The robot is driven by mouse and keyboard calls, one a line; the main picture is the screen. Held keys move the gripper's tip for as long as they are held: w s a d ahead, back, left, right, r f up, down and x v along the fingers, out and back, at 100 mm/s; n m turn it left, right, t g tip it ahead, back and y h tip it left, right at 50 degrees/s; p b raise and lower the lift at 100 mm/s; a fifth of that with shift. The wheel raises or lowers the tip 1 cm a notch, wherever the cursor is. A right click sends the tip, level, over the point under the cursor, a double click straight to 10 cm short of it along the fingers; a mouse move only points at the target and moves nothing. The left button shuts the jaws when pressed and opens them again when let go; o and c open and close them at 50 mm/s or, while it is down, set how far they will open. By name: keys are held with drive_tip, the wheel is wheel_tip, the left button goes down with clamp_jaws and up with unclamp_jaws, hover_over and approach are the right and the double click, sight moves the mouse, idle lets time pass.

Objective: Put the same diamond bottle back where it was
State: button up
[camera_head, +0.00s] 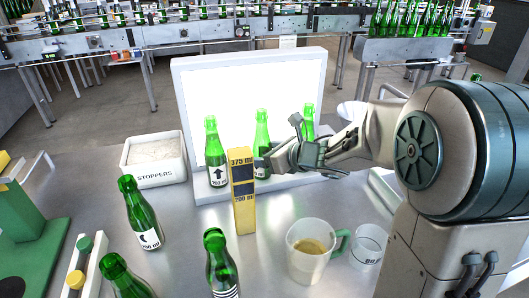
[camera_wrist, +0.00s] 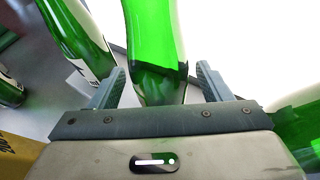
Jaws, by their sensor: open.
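Three green bottles stand in front of the lit white panel: an arrow-labelled one (camera_head: 216,160), a middle one (camera_head: 262,140) and a right one (camera_head: 308,112) partly behind my gripper. No diamond shows on any label, so I cannot tell which is the diamond bottle. My gripper (camera_head: 285,155) is open beside the middle bottle. In the wrist view, my gripper (camera_wrist: 160,88) has its fingers apart on either side of a green bottle (camera_wrist: 155,40), with gaps visible. Other bottles show left (camera_wrist: 78,40) and right (camera_wrist: 300,118) of it.
A yellow gauge block (camera_head: 243,195) stands in front of the panel (camera_head: 250,85). A stoppers bin (camera_head: 155,172) is left. Nearer are a moon-labelled bottle (camera_head: 143,215), a stripe-labelled bottle (camera_head: 220,265), another bottle (camera_head: 125,280), a jug (camera_head: 308,262) and a clear cup (camera_head: 368,245).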

drive_tip(key=v, duration=1.2)
idle(1.0)
